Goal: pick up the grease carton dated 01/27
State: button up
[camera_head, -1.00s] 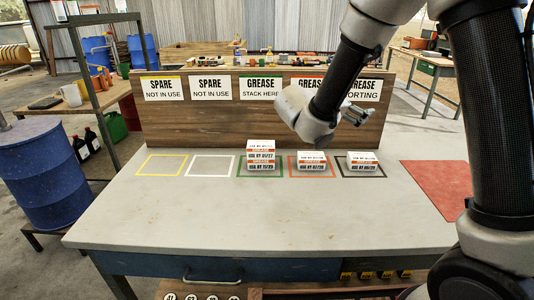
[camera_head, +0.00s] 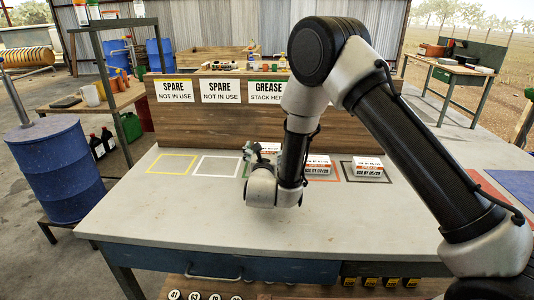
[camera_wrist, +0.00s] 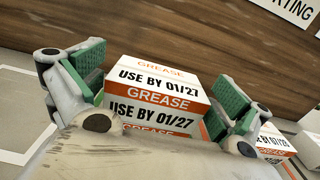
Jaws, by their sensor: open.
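The grease carton dated 01/27 (camera_wrist: 155,88) is white and orange and sits between the two green-padded fingers of my gripper (camera_wrist: 160,95) in the wrist view. The fingers are open, one on each side of it; I cannot tell whether either touches. In the head view my gripper (camera_head: 262,156) is at the green-outlined square, and my arm hides most of that carton. Only a bit of a carton's top (camera_head: 270,147) shows there.
One grease carton (camera_head: 318,166) stands in the orange-outlined square just to the right; another (camera_head: 368,169) stands in the black-outlined square. A wooden backboard (camera_head: 225,124) with signs rises behind. The yellow (camera_head: 172,163) and white (camera_head: 215,166) squares are empty. The front tabletop (camera_head: 190,215) is clear.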

jog(key=shift+w, duration=0.6)
jog(key=shift+c, duration=0.2)
jog(key=c, duration=0.9)
jog(key=shift+r, duration=0.1)
